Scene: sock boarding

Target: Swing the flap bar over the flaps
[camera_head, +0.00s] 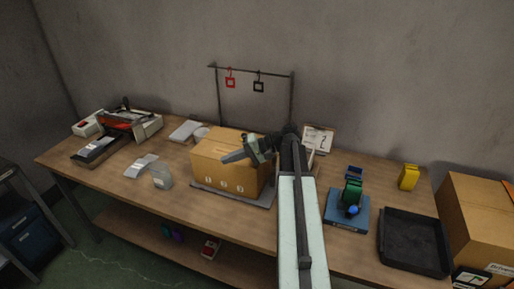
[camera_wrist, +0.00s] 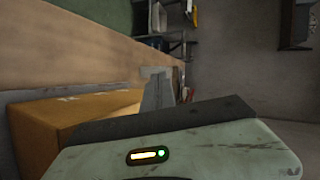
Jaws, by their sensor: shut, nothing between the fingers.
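A cardboard box (camera_head: 222,178) sits on a dark flat plate (camera_head: 258,203) in the middle of the bench. Its top looks closed, and my gripper covers part of it. My gripper (camera_head: 226,158) is shut and empty, with its tip pointing left at the box's top; I cannot tell whether it touches. In the wrist view the gripper (camera_wrist: 158,92) shows beside the box (camera_wrist: 62,120). I cannot make out a separate flap bar; my arm hides the area right of the box.
A thin dark rack (camera_head: 250,72) with red and black hanging tags stands behind the box. A blue stand (camera_head: 347,213), a black tray (camera_head: 412,245) and a larger carton (camera_head: 480,220) are on the right.

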